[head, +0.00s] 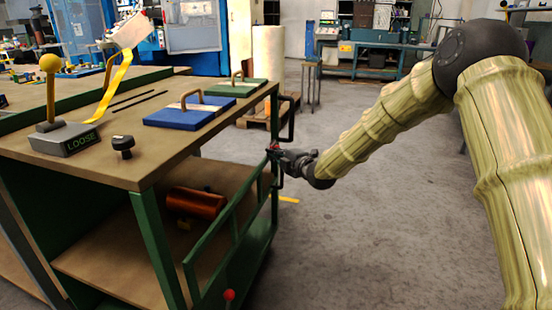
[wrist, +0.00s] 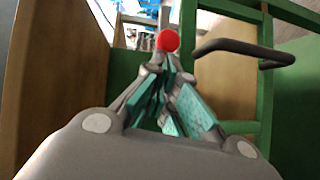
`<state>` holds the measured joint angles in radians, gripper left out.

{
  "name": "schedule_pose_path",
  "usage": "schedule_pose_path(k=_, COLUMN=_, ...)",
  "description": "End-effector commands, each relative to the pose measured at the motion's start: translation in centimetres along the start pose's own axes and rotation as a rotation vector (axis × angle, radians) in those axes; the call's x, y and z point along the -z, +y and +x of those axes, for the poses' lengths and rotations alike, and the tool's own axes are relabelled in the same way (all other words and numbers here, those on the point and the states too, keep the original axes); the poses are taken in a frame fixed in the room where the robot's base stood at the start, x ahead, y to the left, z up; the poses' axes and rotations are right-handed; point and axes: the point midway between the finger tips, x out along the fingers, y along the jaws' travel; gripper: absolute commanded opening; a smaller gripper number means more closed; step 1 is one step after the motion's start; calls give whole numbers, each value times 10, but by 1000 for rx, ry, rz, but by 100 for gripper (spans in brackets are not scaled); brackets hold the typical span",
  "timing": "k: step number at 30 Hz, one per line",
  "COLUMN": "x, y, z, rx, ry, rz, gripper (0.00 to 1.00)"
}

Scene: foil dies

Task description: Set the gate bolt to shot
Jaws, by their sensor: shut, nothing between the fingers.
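The gate bolt shows in the wrist view as a red knob (wrist: 168,40) with a grey metal bar behind it, against the green frame. Part of a red knob (head: 274,146) also shows at the cart's far right corner post in the head view. My gripper (head: 279,155) is at that post, below the tabletop. In the wrist view my gripper (wrist: 168,70) is shut and empty, its fingertips just below the red knob. I cannot tell whether they touch it. The bolt's position is not readable, as my fingers hide part of it.
A dark handle (wrist: 245,50) sticks out right of the knob. The green gate rail (head: 215,235) runs along the cart's side, with another red knob (head: 229,295) low in front. Blue (head: 188,112) and green (head: 235,87) dies lie on top.

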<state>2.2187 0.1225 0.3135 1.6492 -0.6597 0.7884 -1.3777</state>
Motion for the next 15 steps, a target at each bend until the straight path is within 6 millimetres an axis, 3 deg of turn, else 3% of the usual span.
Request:
schedule_pose_path(k=10, x=-1, y=1, z=1, rx=0, ry=0, rz=-1, gripper=0)
schedule_pose_path(k=15, x=-16, y=6, z=13, rx=-1, ry=-1, rz=-4, gripper=0)
